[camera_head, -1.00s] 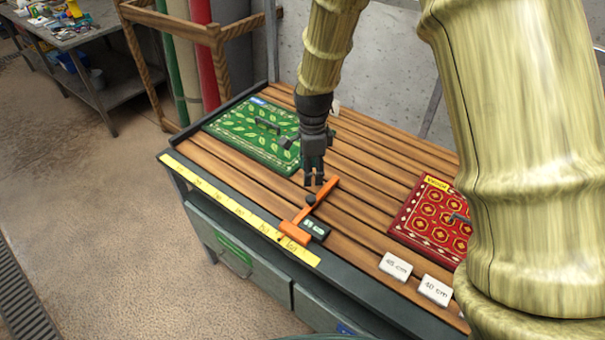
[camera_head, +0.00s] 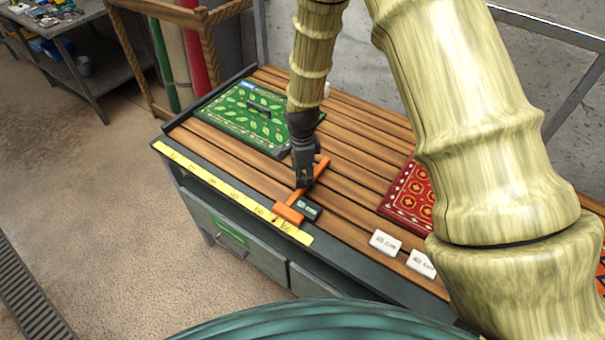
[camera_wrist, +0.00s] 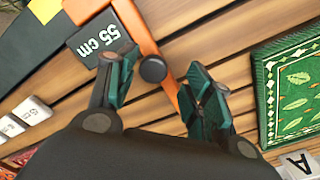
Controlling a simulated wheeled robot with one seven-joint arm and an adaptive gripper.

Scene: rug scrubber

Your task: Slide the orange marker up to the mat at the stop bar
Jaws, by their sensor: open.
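The orange marker (camera_head: 288,213) lies across the front of the slatted table, with its long arm pointing to the back. A dark tag on it reads "55 cm" in the wrist view (camera_wrist: 98,40). A round black knob (camera_wrist: 153,69) stands on the marker. My gripper (camera_head: 303,186) is low over the marker and open, with a finger on either side of the knob; I cannot tell if either touches it. The green leaf-patterned mat (camera_head: 222,112) lies at the left end, by the dark stop bar (camera_head: 207,102). Bare slats show between marker and mat.
A yellow measuring strip (camera_head: 225,192) runs along the front edge. A red patterned mat (camera_head: 408,195) and white tiles (camera_head: 384,243) lie to the right of the marker. My arm hides part of the right side.

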